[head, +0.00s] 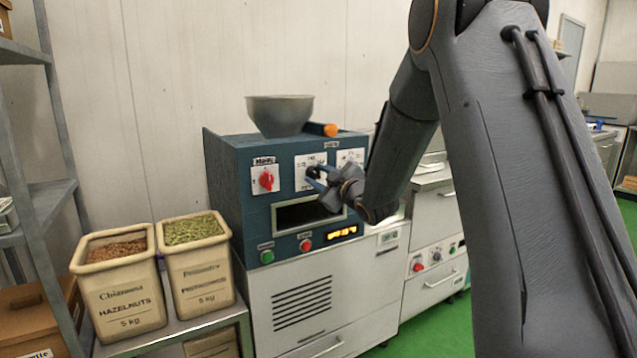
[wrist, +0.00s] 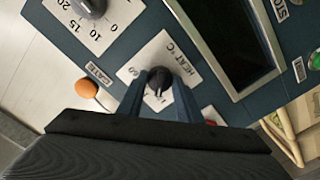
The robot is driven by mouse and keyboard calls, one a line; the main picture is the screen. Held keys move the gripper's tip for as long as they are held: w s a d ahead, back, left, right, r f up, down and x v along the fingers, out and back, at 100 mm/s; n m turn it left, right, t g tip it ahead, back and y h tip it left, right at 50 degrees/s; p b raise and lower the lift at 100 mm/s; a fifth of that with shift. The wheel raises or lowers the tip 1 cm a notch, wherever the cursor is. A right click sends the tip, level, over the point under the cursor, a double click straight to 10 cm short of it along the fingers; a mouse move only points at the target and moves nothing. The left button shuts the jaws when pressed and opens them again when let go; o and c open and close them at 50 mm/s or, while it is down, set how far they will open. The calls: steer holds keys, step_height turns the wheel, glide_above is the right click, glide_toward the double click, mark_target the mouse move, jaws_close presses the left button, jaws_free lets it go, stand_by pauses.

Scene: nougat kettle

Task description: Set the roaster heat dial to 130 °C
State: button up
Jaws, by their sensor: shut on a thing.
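The roaster (head: 225,190) is a dark teal cabinet with a control panel. Its heat dial (wrist: 158,76) is a black knob on a white plate marked "HEAT °C", seen in the wrist view. My gripper (head: 314,178) reaches the middle plate of the panel. In the wrist view my gripper (wrist: 160,90) has its two blue fingers on either side of the dial, shut on it. The heat plate (head: 308,160) shows partly in the head view. Most of the scale is hidden by the fingers or too small to read, so I cannot tell the setting.
A red main switch (head: 266,180) sits left of the heat dial. Another dial (wrist: 93,4) has a numbered scale. An orange gate knob (wrist: 86,88) sticks out nearby. A metal bowl (head: 280,114) tops the roaster; nut bins (head: 122,285) stand at left.

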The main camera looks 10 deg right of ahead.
steer(key=shift+n+b, duration=0.5)
steer(key=shift+n, duration=0.3)
steer(key=o, duration=1)
steer(key=shift+o, duration=0.2)
steer(key=shift+s, duration=0.1)
steer(key=v, duration=0.7)
steer(key=shift+s, duration=0.25)
steer(key=shift+d, duration=0.1)
